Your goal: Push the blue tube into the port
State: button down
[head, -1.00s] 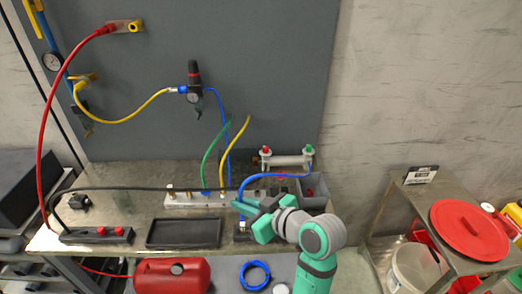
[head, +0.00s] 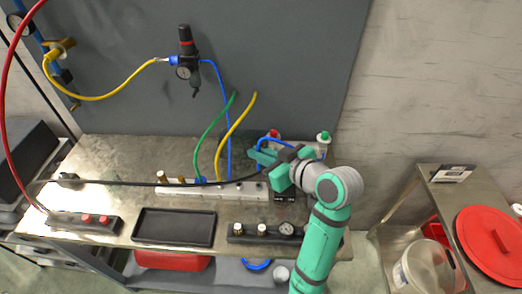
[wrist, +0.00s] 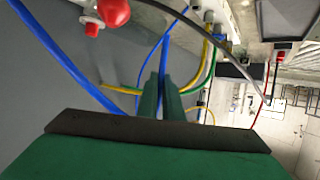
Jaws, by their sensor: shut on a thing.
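Another stretch of blue tube (wrist: 62,62) crosses the left of that view. In the head view a blue tube (head: 297,141) shows by the cylinder, partly behind my gripper. The white manifold (head: 226,192) lies left of and in front of my gripper, with green and yellow tubes rising from it. I cannot tell which opening is the port.
A black tray (head: 175,227) and a gauge block (head: 265,231) lie in front. A steel side table (head: 432,192) stands at right.

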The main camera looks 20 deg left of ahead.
aim_at(259, 168)
jog(key=shift+s, duration=0.15)
jog(key=shift+d+f, duration=0.15)
jog(key=shift+f, duration=2.7)
jog(key=shift+f, duration=1.55)
jog(key=c, duration=1.8)
grip_release()
jog(key=shift+c, duration=0.2)
jog(key=v, duration=1.1)
